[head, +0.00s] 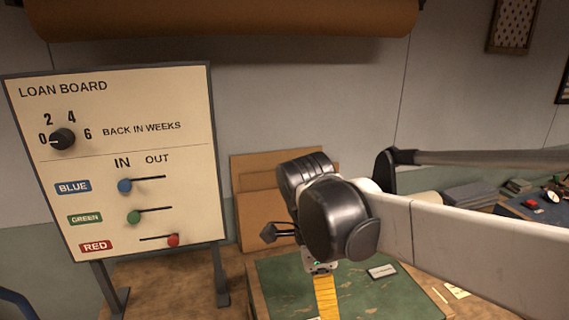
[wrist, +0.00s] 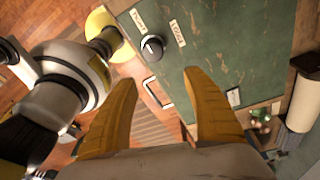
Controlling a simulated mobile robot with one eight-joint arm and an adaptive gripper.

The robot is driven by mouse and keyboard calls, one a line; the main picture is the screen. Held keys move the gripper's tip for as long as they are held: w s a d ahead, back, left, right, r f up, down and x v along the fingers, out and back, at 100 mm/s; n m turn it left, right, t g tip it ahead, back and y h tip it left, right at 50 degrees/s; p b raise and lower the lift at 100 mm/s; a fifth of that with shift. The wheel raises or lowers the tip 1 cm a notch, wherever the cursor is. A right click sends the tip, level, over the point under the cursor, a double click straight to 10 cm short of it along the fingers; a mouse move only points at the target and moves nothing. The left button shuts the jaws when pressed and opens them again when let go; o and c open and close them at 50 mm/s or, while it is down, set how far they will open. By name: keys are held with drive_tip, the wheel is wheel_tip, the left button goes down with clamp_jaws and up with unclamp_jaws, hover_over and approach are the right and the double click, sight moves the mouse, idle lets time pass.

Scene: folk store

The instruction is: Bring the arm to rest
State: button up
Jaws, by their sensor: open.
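My arm reaches in from the right in the head view and bends down. My gripper (wrist: 162,75) is open and empty, its two yellow fingers spread wide in the wrist view. In the head view one yellow finger (head: 326,297) shows in front of the green-topped surface (head: 285,280), and the fingertips are not clear there.
A loan board (head: 120,215) stands at the left, its dial (head: 62,139) near 0. The blue slider (head: 125,185) and green slider (head: 134,217) are at the left, the red slider (head: 173,240) at the right. Brown panels (head: 260,175) lean behind my arm. A bench with small items (head: 540,205) is at right.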

drive_tip(key=s+d+f+n+t+y+b, duration=0.1)
drive_tip(key=s+d+f+n+t, duration=0.1)
drive_tip(key=d+n, duration=0.3)
drive_tip(key=s+d+f+n+t+y+b, duration=0.1)
drive_tip(key=d+n+t, duration=0.4)
drive_tip(key=n, duration=0.8)
drive_tip(key=shift+s+d+f+t, duration=0.3)
drive_tip(key=shift+s+d+f, duration=0.1)
drive_tip(key=shift+s+f, duration=0.6)
